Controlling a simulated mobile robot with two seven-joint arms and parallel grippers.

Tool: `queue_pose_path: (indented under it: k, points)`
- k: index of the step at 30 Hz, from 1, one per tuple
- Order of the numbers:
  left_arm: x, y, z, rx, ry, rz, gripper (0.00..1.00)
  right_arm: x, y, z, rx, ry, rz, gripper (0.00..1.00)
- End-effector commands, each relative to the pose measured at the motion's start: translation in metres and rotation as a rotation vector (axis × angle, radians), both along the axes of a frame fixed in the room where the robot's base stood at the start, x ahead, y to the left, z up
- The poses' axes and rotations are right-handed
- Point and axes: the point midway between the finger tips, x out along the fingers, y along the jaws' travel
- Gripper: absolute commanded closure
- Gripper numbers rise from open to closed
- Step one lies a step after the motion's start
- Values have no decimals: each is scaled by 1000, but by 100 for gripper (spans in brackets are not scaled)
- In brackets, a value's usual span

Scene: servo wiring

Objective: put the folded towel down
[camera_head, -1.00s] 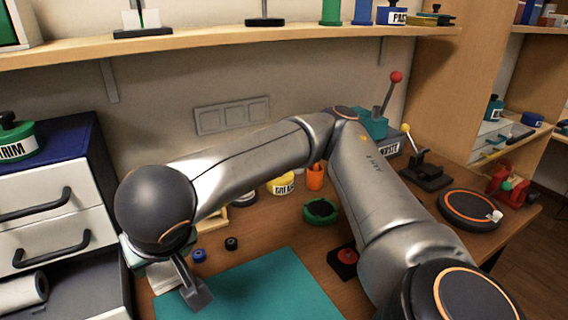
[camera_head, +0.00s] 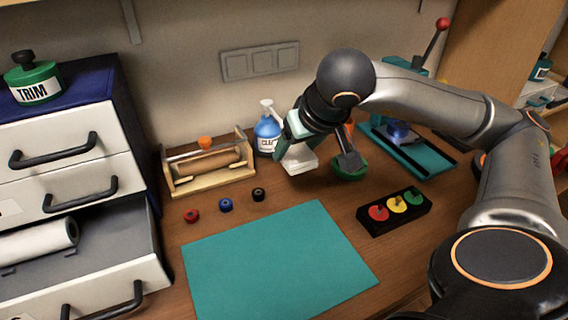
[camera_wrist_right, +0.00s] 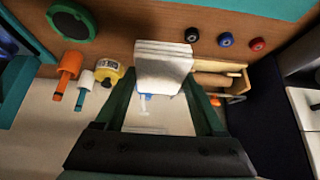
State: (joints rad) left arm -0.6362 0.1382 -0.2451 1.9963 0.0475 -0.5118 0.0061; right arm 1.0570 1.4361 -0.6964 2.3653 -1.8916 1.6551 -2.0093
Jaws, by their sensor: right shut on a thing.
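The folded towel (camera_head: 299,159) is a small white layered pad at the back of the bench. In the wrist view the towel (camera_wrist_right: 163,66) sits between the two dark green fingers of my right gripper (camera_wrist_right: 163,88), which is shut on it. In the head view my right gripper (camera_head: 322,150) reaches down from the right, and its wrist hides part of the towel. I cannot tell whether the towel touches the bench top. My left gripper is in neither view.
A blue spray bottle (camera_head: 267,134) stands just left of the towel, and a green dish (camera_head: 350,172) just right. A wooden roll holder (camera_head: 208,180) is farther left. The teal mat (camera_head: 278,265) is bare. A black block with coloured knobs (camera_head: 394,212) lies right of it.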

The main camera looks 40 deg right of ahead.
Motion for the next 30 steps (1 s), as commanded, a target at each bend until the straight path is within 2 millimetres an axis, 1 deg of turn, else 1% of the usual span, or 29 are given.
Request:
queue_pose_path:
  k: [1,6,8,9,12,15,20,23,24,27,30]
  points:
    - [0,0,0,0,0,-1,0,11,-7,-7,4,5,-5,82]
    - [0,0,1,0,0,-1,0,47,-29,-25,4,3,-4,82]
    - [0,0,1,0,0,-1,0,59,-37,-32,2,4,-4,82]
    - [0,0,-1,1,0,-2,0,64,-40,-44,3,6,-3,82]
    - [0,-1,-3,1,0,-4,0,77,-47,-61,2,3,-2,82]
    - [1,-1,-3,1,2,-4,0,85,-53,-73,1,3,-1,82]
    - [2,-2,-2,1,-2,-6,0,92,-57,-81,1,1,-1,82]
    - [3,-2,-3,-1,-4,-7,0,99,-61,-92,1,3,-2,82]
    - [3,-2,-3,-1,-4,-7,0,98,-61,-100,0,4,-1,82]
    - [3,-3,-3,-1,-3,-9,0,97,-61,-113,0,3,0,82]
    - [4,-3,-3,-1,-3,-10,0,98,-61,-119,1,0,-1,82]
